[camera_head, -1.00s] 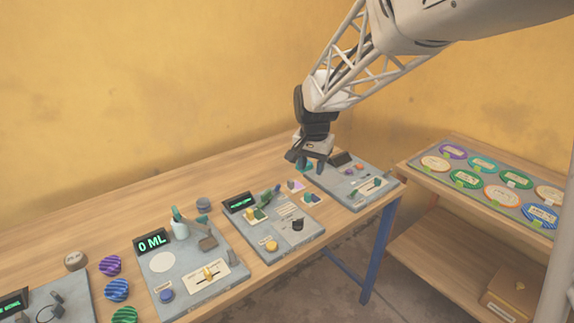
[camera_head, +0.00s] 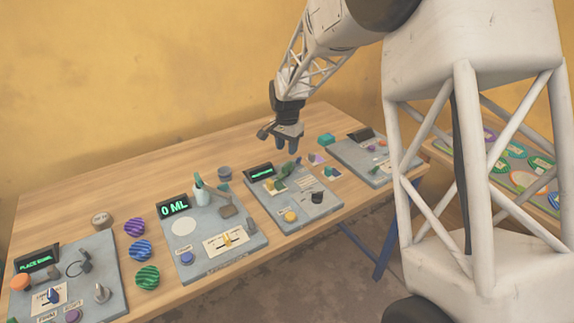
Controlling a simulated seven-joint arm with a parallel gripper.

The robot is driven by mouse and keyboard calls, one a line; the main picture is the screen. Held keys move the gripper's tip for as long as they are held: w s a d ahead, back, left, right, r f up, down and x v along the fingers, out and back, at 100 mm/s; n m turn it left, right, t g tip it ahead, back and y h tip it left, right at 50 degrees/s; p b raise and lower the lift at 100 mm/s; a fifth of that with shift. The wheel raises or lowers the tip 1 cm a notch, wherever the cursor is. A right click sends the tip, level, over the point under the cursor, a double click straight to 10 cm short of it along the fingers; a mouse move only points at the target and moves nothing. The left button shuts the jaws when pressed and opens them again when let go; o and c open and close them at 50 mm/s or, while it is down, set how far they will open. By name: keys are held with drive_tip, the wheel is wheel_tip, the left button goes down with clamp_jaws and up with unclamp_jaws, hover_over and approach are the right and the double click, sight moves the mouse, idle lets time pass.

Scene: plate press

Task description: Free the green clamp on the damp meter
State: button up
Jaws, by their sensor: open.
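A grey station board (camera_head: 318,211), which looks like the damp meter, carries a small display with green text (camera_head: 260,171). A green part (camera_head: 289,170), likely the clamp, stands near the back of this board. It is too small to tell how it is set. A yellow knob (camera_head: 290,216) and a dark knob (camera_head: 317,197) sit nearer the front. My gripper (camera_head: 288,148) points down, open and empty, above and just behind the green part. It appears apart from it.
To the left is a board with a "0 ML" display (camera_head: 174,206) and a pale cup (camera_head: 203,195). Striped balls (camera_head: 140,250) lie beside it. A teal block (camera_head: 326,140) and another board (camera_head: 360,160) are to the right. The table's back left (camera_head: 130,185) is clear.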

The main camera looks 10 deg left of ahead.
sight(287, 164)
drive_tip(key=shift+f, duration=0.15)
drive_tip(key=shift+f, duration=3.7)
drive_tip(key=shift+c, duration=0.3)
clamp_jaws()
